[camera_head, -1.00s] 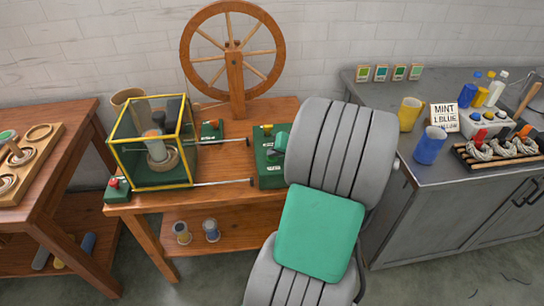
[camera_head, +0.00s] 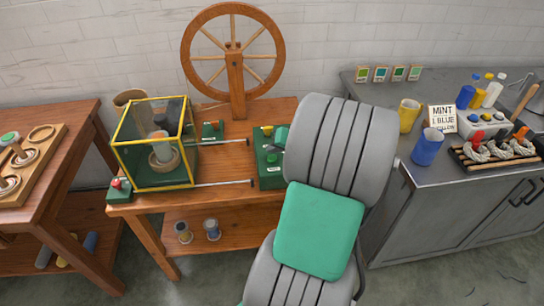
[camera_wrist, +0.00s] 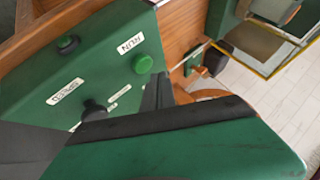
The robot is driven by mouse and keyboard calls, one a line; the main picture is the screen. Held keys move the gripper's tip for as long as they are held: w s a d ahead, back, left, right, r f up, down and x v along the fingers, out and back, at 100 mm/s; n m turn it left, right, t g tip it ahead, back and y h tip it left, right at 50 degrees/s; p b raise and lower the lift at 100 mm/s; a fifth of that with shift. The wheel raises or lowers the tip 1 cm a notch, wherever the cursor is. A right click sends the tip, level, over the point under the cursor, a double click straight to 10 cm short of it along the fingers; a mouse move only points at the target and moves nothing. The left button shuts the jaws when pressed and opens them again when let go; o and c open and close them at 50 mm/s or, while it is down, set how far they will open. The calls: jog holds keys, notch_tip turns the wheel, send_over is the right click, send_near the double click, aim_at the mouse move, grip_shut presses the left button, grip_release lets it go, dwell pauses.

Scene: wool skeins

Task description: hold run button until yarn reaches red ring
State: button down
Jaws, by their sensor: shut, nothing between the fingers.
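The green control box (camera_head: 267,178) stands at the right end of the wooden bench, partly hidden by my arm. In the wrist view its sloped top (camera_wrist: 95,75) carries a green button (camera_wrist: 143,64) beside the RUN label and a dark knob near the SPEED label. My gripper (camera_wrist: 157,90) is shut and empty, its dark tip just below the green button in the picture. I cannot tell whether they touch. The yellow-framed case (camera_head: 152,186) at the bench's left holds a pale bobbin (camera_head: 162,152). I cannot make out a red ring on it.
A small green box with a red button (camera_head: 117,188) sits at the bench's front left corner. Two thin rods run from the case toward the control box. A spinning wheel (camera_head: 235,80) stands behind. A grey cabinet (camera_head: 390,215) with cups and skeins is at right.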

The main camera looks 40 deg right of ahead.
aim_at(274, 159)
notch_tip(274, 159, up, 4)
jog(key=p, duration=0.3)
jog(key=shift+r, duration=0.25)
jog(key=shift+f, duration=0.1)
jog(key=s+a+f+m+g+y, duration=0.1)
jog(key=s+a+f+g, duration=0.3)
jog(key=s, duration=0.5)
jog(key=s+a+f+g, duration=0.3)
jog(key=s+f+g, duration=0.1)
jog(key=s, duration=0.5)
jog(key=w+a+r+n+t+p, duration=0.1)
jog(key=w+a+r+n, duration=0.3)
jog(key=a+r, duration=0.4)
jog(key=w+a+r+n+t+h+p, duration=0.1)
jog(key=w+a+r+n+p, duration=0.3)
jog(key=a, duration=1.2)
notch_tip(274, 159, up, 4)
jog(key=shift+w+a+r+n, duration=0.15)
jog(key=shift+w+r+n, duration=0.05)
jog(key=shift+n, duration=0.8)
